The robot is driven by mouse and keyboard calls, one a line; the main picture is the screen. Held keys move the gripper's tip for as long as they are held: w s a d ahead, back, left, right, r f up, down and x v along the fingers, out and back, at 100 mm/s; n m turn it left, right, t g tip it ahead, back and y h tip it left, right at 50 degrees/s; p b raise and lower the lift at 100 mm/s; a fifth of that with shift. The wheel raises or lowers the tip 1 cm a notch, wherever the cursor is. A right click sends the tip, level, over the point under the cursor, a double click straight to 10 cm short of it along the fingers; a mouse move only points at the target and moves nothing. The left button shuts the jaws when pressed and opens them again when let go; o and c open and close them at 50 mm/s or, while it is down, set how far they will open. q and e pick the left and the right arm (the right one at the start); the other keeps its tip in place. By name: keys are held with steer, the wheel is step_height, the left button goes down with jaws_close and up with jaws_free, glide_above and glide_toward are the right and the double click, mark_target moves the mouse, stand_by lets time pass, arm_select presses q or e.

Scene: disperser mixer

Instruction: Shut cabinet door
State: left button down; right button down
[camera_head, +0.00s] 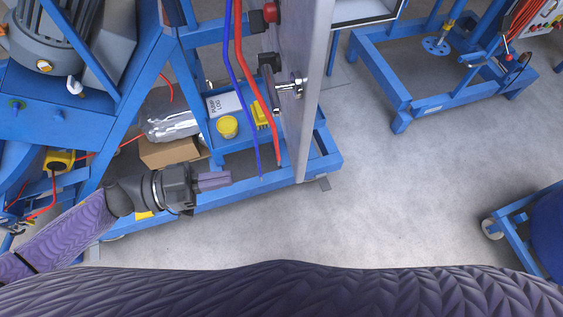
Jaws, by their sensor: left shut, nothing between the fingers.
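A grey cabinet door (312,90) stands upright in the upper middle of the head view, seen nearly edge-on. It stands out towards me, and a metal latch handle (289,85) is on its left face. To its right, part of an open box with a pale interior (362,12) shows at the top edge; I cannot tell how the door joins it. My left gripper (228,179) is shut and empty, pointing right. It is to the left of the door's lower end and apart from it. My right gripper is not in view.
A blue frame (240,195) runs below the door. A yellow cup (227,127), a log sheet (224,104) and a cardboard box (172,152) are on the left. Red and blue hoses (255,85) hang left of the door. Open floor (400,190) lies on the right.

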mark_target(296, 165)
arm_select(q)
steer(key=d, duration=0.3)
steer(key=w+d, duration=0.1)
steer(key=d, duration=0.3)
steer(key=w+d+p, duration=0.1)
steer(key=d, duration=0.2)
steer(key=shift+d, duration=0.2)
steer(key=shift+d, duration=0.1)
